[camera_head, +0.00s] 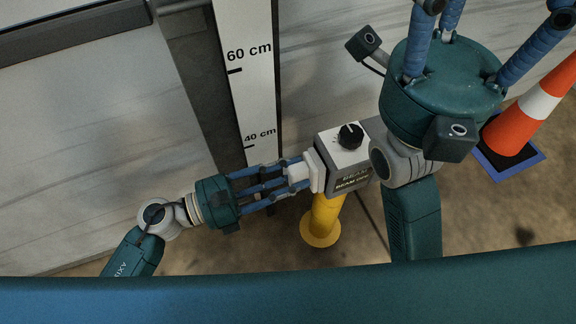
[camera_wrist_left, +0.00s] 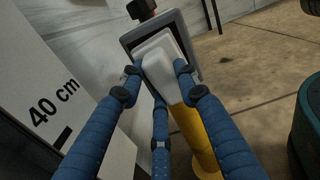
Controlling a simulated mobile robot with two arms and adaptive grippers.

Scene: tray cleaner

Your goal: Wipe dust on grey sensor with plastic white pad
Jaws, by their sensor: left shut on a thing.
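The grey sensor (camera_head: 351,172) is a box with a white top and a black knob, mounted on a yellow post. In the left wrist view the sensor (camera_wrist_left: 185,38) shows as a grey-framed face behind the pad. My left gripper (camera_head: 303,172) is shut on the white pad (camera_head: 317,170). The pad (camera_wrist_left: 160,62) is against or very close to the sensor's face; contact cannot be told for sure. It covers much of that face, and no dust can be made out. My right gripper (camera_head: 480,50) is at the upper right, its fingers spread and running out of the frame.
The yellow post (camera_head: 323,222) stands on a round base on the floor. A height scale (camera_head: 250,80) with centimetre marks rises behind my left gripper. An orange and white cone (camera_head: 537,108) stands at the right on a dark base. Brown floor lies open around the post.

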